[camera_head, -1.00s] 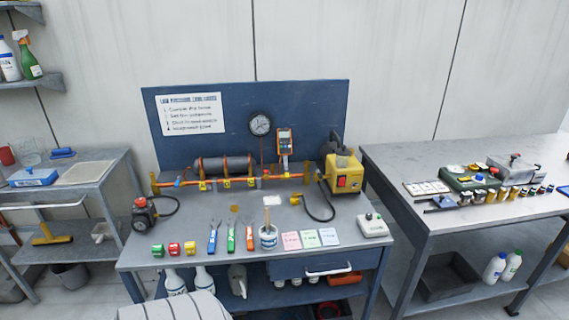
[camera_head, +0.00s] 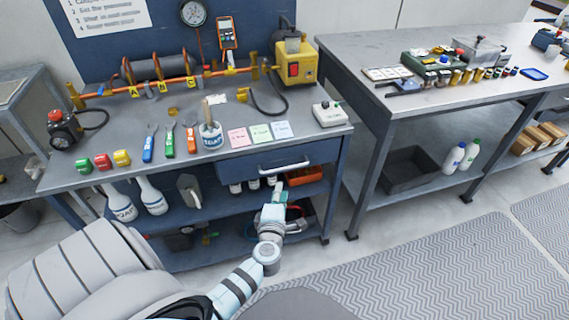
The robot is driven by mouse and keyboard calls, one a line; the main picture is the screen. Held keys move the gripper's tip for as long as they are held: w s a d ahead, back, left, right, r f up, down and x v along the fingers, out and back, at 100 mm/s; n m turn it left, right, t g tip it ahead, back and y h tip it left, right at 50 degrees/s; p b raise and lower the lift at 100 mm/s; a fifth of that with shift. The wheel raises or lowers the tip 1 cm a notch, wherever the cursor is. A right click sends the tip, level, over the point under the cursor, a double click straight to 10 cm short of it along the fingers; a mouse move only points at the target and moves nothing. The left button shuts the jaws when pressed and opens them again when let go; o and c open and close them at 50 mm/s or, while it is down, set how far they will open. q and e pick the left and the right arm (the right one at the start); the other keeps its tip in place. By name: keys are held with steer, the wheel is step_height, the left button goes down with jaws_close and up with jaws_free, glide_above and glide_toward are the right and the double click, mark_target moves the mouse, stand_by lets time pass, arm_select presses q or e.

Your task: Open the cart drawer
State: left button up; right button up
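The blue cart drawer (camera_head: 235,174) sits under the right part of the grey worktop and looks closed, its front in line with the cart. Its pale bar handle (camera_head: 285,167) runs across the front. My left arm reaches up from the bottom of the view. My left gripper (camera_head: 276,190) is just below the handle, in front of the open shelf. The gripper is small and seen from behind, so I cannot tell whether its fingers are apart or whether they touch the handle. My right gripper is out of view.
The cart top (camera_head: 160,125) carries a pipe rig, a yellow pump box (camera_head: 295,65), tools and coloured cards. White bottles (camera_head: 121,203) and an orange bin (camera_head: 304,176) stand on shelves below. A second table (camera_head: 350,50) stands at right. Floor before it is clear.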

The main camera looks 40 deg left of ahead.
mark_target(284, 169)
arm_select(q)
steer(key=b+x, duration=0.4)
steer(key=x, duration=0.8)
steer(key=shift+w+b, duration=0.15)
steer(key=shift+b, duration=0.2)
